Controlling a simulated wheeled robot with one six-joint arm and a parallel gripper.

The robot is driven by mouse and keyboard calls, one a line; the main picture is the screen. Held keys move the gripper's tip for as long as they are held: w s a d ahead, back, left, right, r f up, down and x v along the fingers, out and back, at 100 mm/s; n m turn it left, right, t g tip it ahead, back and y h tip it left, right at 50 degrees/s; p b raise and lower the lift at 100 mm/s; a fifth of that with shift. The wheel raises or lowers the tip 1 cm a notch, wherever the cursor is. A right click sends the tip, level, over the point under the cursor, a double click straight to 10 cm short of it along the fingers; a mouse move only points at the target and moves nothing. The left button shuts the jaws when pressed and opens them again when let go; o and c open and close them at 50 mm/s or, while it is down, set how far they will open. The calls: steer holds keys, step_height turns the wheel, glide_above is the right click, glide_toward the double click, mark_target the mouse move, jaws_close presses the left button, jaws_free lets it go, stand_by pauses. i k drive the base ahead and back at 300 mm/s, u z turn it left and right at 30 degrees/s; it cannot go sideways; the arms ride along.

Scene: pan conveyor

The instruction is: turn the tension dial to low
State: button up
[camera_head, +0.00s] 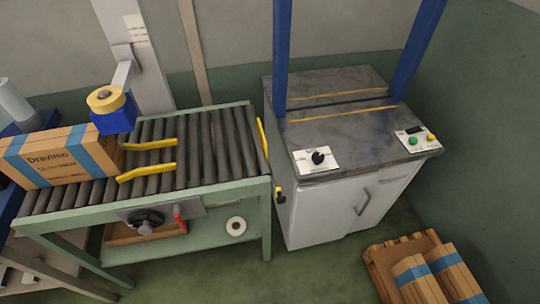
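A small black dial (318,157) sits on a white panel (308,164) at the front left of the grey machine top (350,137). Print surrounds the dial, but it is too small to read surely, and I cannot tell which mark the dial points to. A larger black knob (147,220) sits on a metal plate on the conveyor's front side, beside a red lever (180,220). My gripper is not in view, and nothing is touching either knob.
The roller conveyor (210,150), with yellow guides (148,172), carries a carton (62,157) at left. Blue posts (281,60) rise from the machine. A second panel (417,140) has green and yellow buttons. Cartons on a pallet (378,266) stand at lower right.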

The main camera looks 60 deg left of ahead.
mark_target(318, 158)
steer(key=u, duration=0.6)
steer(key=i, duration=0.4)
steer(key=u, duration=1.3)
